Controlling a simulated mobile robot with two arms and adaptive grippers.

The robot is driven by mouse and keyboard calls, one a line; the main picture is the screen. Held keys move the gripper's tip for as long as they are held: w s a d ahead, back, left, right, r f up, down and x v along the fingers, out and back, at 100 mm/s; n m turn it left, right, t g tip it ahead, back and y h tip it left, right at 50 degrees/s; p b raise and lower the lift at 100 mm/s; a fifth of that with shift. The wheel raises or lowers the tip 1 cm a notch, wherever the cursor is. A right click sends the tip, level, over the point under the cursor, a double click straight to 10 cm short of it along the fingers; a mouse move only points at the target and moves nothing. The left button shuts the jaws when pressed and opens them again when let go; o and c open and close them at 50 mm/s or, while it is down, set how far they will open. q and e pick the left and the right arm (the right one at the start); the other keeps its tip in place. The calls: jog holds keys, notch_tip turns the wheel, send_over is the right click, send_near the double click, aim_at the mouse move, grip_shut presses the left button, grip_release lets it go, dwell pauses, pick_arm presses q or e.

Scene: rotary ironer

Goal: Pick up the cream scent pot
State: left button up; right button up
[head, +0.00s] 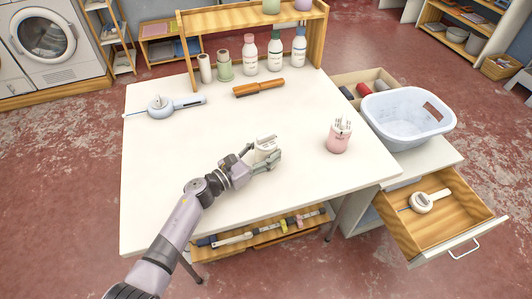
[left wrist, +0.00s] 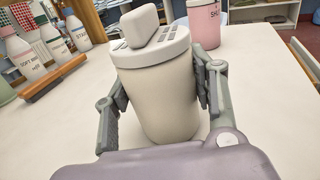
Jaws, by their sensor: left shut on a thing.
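The cream scent pot (left wrist: 158,90) has a pale lid with slots and a raised block on top. It stands upright between the fingers of my left gripper (left wrist: 160,105), which is shut on it, in the left wrist view. In the head view, my left gripper (head: 268,162) and the cream pot (head: 265,146) are over the middle of the white table (head: 160,185); its base is partly hidden, so I cannot tell if it touches the table. A pink pot (head: 339,136) stands apart to the right. My right gripper is not in view.
Several bottles (head: 250,54) stand under a wooden shelf at the back. A wooden-handled brush (head: 258,88) and a pale blue tool (head: 162,106) lie on the table. A white basket (head: 408,117) and an open drawer (head: 440,238) are at the right. The table's left half is mostly clear.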

aim_at(265, 136)
pick_arm(q)
jog(key=shift+c, duration=1.2)
jog(key=shift+r, duration=0.1)
notch_tip(265, 136, up, 10)
jog(key=shift+f, duration=0.1)
jog(key=shift+f, duration=3.5)
jog(key=shift+f, duration=1.3)
jog(key=shift+f, duration=0.15)
jog(key=o, duration=1.1)
